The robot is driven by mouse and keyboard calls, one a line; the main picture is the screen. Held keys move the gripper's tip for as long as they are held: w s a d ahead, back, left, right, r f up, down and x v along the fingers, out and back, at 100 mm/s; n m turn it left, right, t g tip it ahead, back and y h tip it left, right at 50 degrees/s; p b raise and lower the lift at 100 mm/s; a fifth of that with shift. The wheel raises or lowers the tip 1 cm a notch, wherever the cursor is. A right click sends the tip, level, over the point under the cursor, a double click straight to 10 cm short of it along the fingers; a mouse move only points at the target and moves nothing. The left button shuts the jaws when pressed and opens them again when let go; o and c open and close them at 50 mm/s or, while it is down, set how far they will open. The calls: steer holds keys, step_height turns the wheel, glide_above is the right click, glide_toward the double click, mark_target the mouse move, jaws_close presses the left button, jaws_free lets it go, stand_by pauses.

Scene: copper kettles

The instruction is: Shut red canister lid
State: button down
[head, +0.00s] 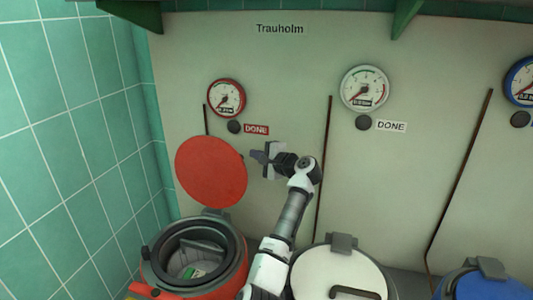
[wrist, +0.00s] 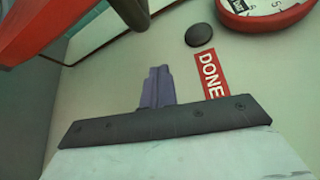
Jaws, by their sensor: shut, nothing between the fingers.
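The red canister (head: 172,278) stands at the lower left in the head view, with a dark ring rim and a small green and white item inside. Its round red lid (head: 211,171) is raised upright above the back of the canister, at its hinge. My gripper (head: 257,157) is shut and empty, just right of the lid and in front of the wall. In the wrist view the shut fingers (wrist: 157,87) show at the middle, and a red edge, likely the lid (wrist: 50,28), crosses the upper left. I cannot tell whether the fingers touch the lid.
A white-lidded canister (head: 338,270) stands right of the red one, and a blue-lidded one (head: 490,284) at the far right; both lids are down. The wall holds a red gauge (head: 227,97), a white gauge (head: 365,88), black buttons and pipes. Green tiles (head: 70,130) close off the left side.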

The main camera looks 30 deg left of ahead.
steer(key=s+p, duration=0.1)
steer(key=s, duration=0.1)
steer(key=s+r, duration=0.1)
steer(key=shift+s+d+p, duration=0.2)
steer(key=shift+s+p, duration=0.15)
steer(key=shift+p, duration=0.05)
